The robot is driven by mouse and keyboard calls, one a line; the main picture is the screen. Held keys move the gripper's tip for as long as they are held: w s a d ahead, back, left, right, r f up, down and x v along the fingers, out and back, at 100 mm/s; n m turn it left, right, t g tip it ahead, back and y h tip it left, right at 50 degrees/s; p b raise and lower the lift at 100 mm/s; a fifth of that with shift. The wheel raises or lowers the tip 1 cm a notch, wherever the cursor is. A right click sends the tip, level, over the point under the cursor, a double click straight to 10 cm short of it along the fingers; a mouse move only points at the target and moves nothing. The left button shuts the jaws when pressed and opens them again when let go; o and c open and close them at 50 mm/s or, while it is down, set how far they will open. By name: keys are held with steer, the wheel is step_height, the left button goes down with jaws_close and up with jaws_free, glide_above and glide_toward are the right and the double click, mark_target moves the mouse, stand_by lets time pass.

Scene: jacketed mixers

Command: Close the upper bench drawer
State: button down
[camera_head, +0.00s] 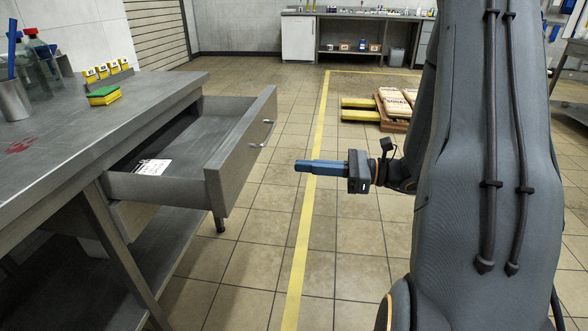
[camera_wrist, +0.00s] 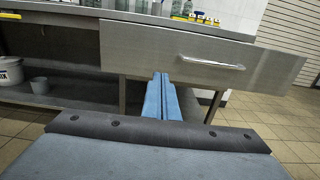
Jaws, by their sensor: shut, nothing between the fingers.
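The upper bench drawer (camera_head: 230,165) is pulled well out from under the grey bench top. A small white card with dark marks (camera_head: 152,167) lies inside it. Its front carries a metal bar handle (camera_head: 263,134). In the wrist view the drawer front (camera_wrist: 160,48) and its handle (camera_wrist: 211,63) face me. My gripper (camera_head: 298,166) is shut and empty, with its blue fingers together. It is to the right of the drawer front in the head view, apart from it. In the wrist view the fingertips (camera_wrist: 161,76) appear at the lower edge of the drawer front, left of the handle.
The bench (camera_head: 60,130) holds a yellow-green sponge (camera_head: 104,96), bottles and a metal cup (camera_head: 14,100). A lower shelf (camera_head: 150,262) runs beneath. Open tiled floor lies right of the drawer. A pallet with sacks (camera_head: 395,105) stands farther back.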

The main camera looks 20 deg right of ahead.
mark_target(246, 161)
steer(key=b+x, duration=0.2)
steer(key=x, duration=0.9)
steer(key=shift+a, duration=0.25)
steer(key=shift+w+a, duration=0.3)
